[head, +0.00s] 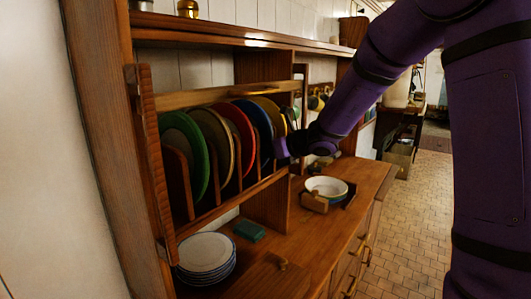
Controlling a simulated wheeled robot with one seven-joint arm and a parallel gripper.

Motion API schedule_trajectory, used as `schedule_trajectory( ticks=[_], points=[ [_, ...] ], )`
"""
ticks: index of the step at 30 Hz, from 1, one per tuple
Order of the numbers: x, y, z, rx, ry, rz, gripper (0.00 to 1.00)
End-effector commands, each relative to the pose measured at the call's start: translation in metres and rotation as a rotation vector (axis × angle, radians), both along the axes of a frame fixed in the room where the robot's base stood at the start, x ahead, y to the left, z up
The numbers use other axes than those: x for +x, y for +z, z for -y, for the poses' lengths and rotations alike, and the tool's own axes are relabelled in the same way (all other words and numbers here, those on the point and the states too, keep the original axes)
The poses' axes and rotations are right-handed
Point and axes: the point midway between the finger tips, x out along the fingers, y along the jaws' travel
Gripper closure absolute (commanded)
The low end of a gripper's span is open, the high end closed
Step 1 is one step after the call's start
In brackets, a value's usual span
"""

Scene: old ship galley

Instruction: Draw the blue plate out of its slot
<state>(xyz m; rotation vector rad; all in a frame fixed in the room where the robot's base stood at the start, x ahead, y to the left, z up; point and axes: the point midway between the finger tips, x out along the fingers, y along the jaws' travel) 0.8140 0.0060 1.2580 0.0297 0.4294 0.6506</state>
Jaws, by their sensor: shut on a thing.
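The blue plate (254,118) stands on edge in the wooden rack (160,160), between the red plate (236,125) and the yellow plate (273,112). My purple gripper (284,148) is at the lower front rim of the blue plate, shut on it. The fingertips are small and partly hidden against the rim. The plate is upright, and its lower part is hidden by the rack's rail and my gripper.
Green (186,140) and tan (215,135) plates stand farther left in the rack. Below are stacked white plates (206,252), a green block (249,231) and a white bowl (327,187) in a wooden holder.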

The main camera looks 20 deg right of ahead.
Motion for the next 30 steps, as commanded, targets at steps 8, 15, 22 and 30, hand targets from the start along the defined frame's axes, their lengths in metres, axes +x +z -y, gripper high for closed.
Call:
schedule_trajectory(
  ticks=[8,15,22,30],
  points=[
    [-0.005,0.002,0.005,0.000,-0.001,0.002,1.00],
    [-0.010,0.002,0.008,0.000,-0.001,0.002,1.00],
    [-0.015,0.002,0.011,-0.001,-0.001,0.001,1.00],
    [-0.020,0.002,0.015,0.000,0.000,0.002,1.00]
  ],
)
